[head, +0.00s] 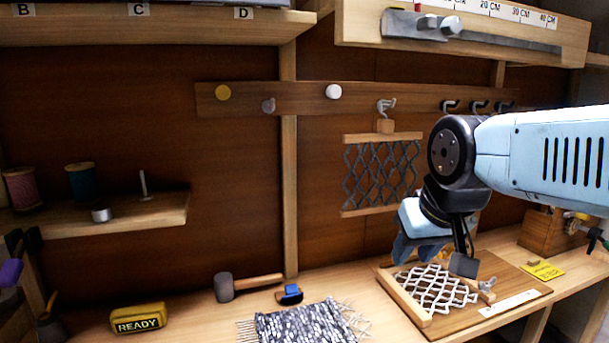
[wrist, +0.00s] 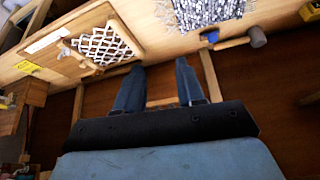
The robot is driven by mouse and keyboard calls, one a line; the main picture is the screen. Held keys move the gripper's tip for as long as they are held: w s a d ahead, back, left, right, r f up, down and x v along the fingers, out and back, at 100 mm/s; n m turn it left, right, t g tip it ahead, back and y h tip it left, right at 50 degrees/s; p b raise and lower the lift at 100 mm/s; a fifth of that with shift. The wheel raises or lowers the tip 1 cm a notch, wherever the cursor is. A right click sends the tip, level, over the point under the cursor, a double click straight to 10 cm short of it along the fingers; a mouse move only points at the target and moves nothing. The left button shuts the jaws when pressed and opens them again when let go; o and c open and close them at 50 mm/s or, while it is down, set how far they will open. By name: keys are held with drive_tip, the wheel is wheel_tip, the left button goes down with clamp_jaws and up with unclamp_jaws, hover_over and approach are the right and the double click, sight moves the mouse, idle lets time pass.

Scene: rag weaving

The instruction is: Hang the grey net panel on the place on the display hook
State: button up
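The grey net panel (head: 380,172) is in the head view, upright against the brown back wall, with a pale wooden bar at its top and bottom. A small wooden block (head: 385,126) on its top bar sits right under the metal display hook (head: 386,106), and the panel appears to hang there. My gripper (head: 432,259) is below and to the right of the panel, apart from it, over the work board. In the wrist view, its two blue-grey fingers (wrist: 160,70) are spread with nothing held between them. The grey mesh is not clear in the wrist view.
A white net panel (head: 437,288) lies on the wooden board (head: 515,283) below my gripper. A grey woven rag (head: 300,324), mallet (head: 245,285) and yellow READY block (head: 138,318) are on the bench. The peg rail (head: 300,97) crosses the wall.

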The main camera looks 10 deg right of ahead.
drive_tip(key=w+r+n+g+h, duration=0.2)
drive_tip(key=w+n+g+h, duration=0.55)
drive_tip(key=w+n, duration=0.6)
drive_tip(key=w+a+r+n+t+h, duration=0.2)
drive_tip(key=w+a+n+t+h, duration=0.4)
drive_tip(key=w+a+h, duration=0.65)
drive_tip(key=y, duration=0.2)
approach(383, 159)
drive_tip(key=shift+n+g, duration=0.25)
drive_tip(key=shift+g, duration=0.2)
drive_tip(key=d+f, duration=0.1)
drive_tip(key=w+d+f, duration=0.1)
drive_tip(key=d, duration=0.1)
drive_tip(key=shift+w+f, duration=0.2)
drive_tip(key=shift+w, duration=0.1)
drive_tip(key=shift+a, duration=0.1)
clamp_jaws()
